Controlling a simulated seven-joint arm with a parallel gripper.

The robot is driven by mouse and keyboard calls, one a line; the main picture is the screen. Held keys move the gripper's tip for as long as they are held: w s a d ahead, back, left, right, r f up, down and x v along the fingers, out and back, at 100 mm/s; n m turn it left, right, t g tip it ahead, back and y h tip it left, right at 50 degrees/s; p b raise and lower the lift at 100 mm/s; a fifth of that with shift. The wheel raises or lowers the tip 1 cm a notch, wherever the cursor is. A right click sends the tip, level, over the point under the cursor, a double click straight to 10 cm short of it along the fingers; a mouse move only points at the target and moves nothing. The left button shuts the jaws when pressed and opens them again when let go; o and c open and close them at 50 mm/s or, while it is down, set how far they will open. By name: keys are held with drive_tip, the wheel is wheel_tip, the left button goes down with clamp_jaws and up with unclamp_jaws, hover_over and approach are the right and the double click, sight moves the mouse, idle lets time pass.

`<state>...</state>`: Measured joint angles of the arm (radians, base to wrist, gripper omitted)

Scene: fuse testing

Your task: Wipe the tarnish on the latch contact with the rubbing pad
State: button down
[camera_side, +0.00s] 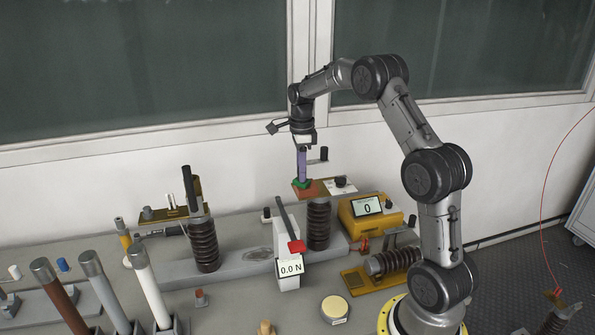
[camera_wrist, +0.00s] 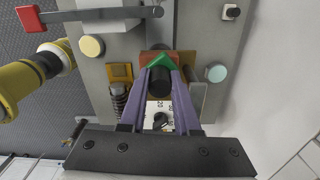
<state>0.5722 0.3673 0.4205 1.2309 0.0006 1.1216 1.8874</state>
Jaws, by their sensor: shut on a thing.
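My gripper (camera_side: 302,178), with purple fingers, is shut on the rubbing pad, which has a green face (camera_side: 303,183). In the wrist view the fingers (camera_wrist: 160,72) close on its black round handle (camera_wrist: 158,84), and the green part (camera_wrist: 161,61) shows beyond it. The pad is at a reddish-brown contact plate (camera_side: 312,191) on top of the right ribbed insulator (camera_side: 319,225). I take this plate, also in the wrist view (camera_wrist: 148,55), to be the latch contact. I cannot tell whether pad and plate touch. The tarnish is not distinguishable.
A lever with a red end (camera_side: 297,247) stands just left, above a display (camera_side: 289,268) reading 0.0 N. A yellow meter (camera_side: 385,220) reading 0 is to the right. The left insulator (camera_side: 203,245) and several tubes (camera_side: 150,284) stand left. A round yellow-topped tin (camera_side: 335,307) is in front.

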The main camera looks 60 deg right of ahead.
drive_tip(key=s+d, duration=0.3)
drive_tip(key=shift+s+d+f, duration=0.1)
drive_tip(key=shift+s+d, duration=0.05)
drive_tip(key=shift+s, duration=0.1)
drive_tip(key=w+a, duration=0.4)
drive_tip(key=shift+w+a, duration=0.25)
drive_tip(key=shift+w, duration=0.05)
wheel_tip(320, 180, up, 8)
drive_tip(key=shift+w+a, duration=0.15)
idle(0.5)
drive_tip(key=shift+r, duration=0.2)
idle(0.4)
